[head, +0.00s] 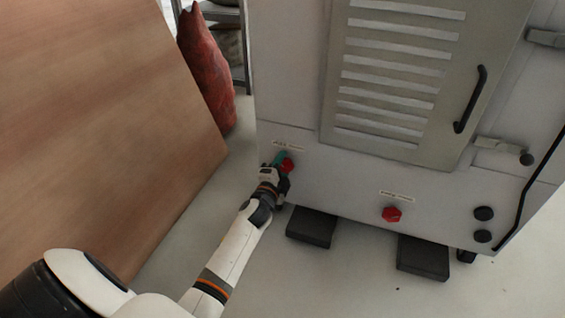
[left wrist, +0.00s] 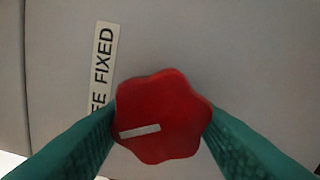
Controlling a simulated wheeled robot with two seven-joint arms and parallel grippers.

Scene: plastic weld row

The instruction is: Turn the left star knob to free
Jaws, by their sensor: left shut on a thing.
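The left star knob (head: 288,165) is red and sits low on the left of the grey cabinet front. In the left wrist view the knob (left wrist: 165,110) fills the middle, with a white pointer line aimed left and slightly down in that picture. A white label (left wrist: 103,65) beside it reads "FIXED", with a partly hidden word ending in "E". My left gripper (head: 279,161) has its green fingers (left wrist: 160,138) on both sides of the knob, shut on it. A second red star knob (head: 391,214) is farther right under its own label. My right gripper is not in view.
The cabinet (head: 300,110) has a louvred door with a black handle (head: 470,100). Dark feet (head: 311,227) stand under it. A brown board (head: 100,120) stands at left, with a red sack (head: 207,70) behind it. Floor is open in front.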

